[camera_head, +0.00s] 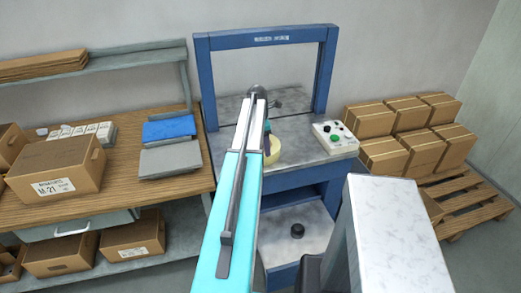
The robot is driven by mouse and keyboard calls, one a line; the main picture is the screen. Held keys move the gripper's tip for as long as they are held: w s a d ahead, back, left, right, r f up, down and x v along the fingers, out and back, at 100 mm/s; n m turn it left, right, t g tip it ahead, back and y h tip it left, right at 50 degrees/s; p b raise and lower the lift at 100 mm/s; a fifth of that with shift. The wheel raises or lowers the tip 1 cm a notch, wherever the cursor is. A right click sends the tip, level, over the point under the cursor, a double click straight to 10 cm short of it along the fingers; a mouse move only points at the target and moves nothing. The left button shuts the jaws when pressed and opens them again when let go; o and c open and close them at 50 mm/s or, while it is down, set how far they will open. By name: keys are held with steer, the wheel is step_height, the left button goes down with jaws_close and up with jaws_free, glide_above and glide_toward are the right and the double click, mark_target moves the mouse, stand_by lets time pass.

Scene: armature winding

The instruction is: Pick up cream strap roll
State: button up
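A cream strap roll (273,150) shows just to the right of my arm, on the grey top of the blue strapping machine (298,143). My arm covers its left part. My arm reaches forward over the machine top, and its far end (257,92) is in front of the blue arch, beyond the roll in the picture. My gripper is mostly hidden behind the arm's end. Its fingers cannot be made out, and I cannot tell whether it touches anything.
The machine's blue arch (265,38) rises behind my arm; a control box (335,137) with buttons sits at right. A wooden workbench (140,190) with a labelled carton (60,172) and blue folder (169,128) stands left. Stacked cartons (412,150) on a pallet (470,200) stand right.

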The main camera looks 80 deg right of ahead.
steer(key=shift+f, duration=0.1)
steer(key=shift+a+f+p, duration=0.2)
steer(key=shift+f+p, duration=0.65)
steer(key=shift+s+f+p, duration=0.2)
steer(key=shift+f+p, duration=0.35)
steer(key=shift+f, duration=1.1)
steer(key=shift+c, duration=0.4)
jaws_close()
steer(key=shift+d+r, duration=0.1)
steer(key=shift+r, duration=0.05)
